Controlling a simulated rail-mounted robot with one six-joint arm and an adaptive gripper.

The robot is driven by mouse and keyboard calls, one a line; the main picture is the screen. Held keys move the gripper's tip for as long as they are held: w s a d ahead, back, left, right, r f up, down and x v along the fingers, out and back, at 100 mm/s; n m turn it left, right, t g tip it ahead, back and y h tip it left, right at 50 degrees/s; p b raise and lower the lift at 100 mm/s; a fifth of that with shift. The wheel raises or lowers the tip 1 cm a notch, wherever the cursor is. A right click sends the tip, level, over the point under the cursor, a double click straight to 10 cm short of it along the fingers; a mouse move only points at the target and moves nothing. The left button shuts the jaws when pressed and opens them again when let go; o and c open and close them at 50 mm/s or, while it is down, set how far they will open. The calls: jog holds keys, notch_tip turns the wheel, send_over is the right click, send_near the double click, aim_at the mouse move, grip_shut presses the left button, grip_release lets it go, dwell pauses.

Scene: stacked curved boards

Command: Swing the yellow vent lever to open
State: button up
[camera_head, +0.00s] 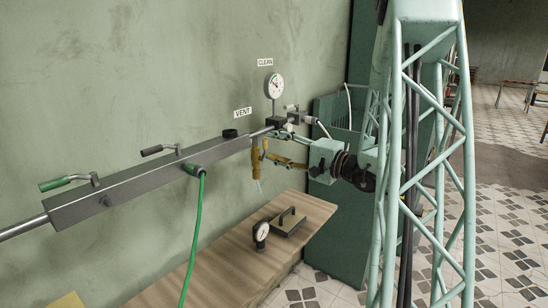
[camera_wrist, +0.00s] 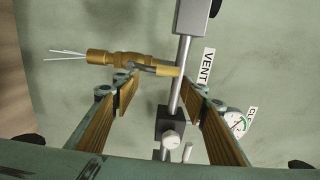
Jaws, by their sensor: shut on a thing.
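The yellow vent lever (camera_wrist: 158,70) shows in the wrist view as a short bar beside the brass valve body (camera_wrist: 108,57). In the head view the brass valve (camera_head: 255,164) hangs at the right end of the grey manifold bar, and the lever (camera_head: 265,144) is small beside it. My gripper (camera_wrist: 160,88) is shut on the lever, its ribbed fingers on either side of it; a gap between them shows. The exact contact is hard to see. In the head view my gripper (camera_head: 268,156) reaches in from the right. Thin pale lines come from the valve's free end.
The grey manifold bar (camera_head: 135,184) runs along the wall with a green-handled lever (camera_head: 62,183) and a black-handled lever (camera_head: 160,149). A green hose (camera_head: 196,225) hangs from it. A pressure gauge (camera_head: 273,86) stands above. The wooden bench (camera_head: 215,262) lies below.

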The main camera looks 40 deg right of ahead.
jog(key=shift+s+a+f, duration=0.15)
jog(key=shift+s+a, duration=0.05)
jog(key=shift+s, duration=0.25)
jog(key=shift+s+a+f, duration=0.1)
jog(key=shift+s+a, duration=0.05)
jog(key=shift+s, duration=0.25)
jog(key=shift+c, duration=1.3)
jog(key=shift+d+r+v, duration=0.1)
jog(key=shift+d+v, duration=0.05)
jog(key=shift+v, duration=0.8)
jog(key=shift+d+r+v, duration=0.1)
jog(key=shift+d+v, duration=0.05)
jog(key=shift+v, duration=0.8)
jog(key=shift+w, duration=0.1)
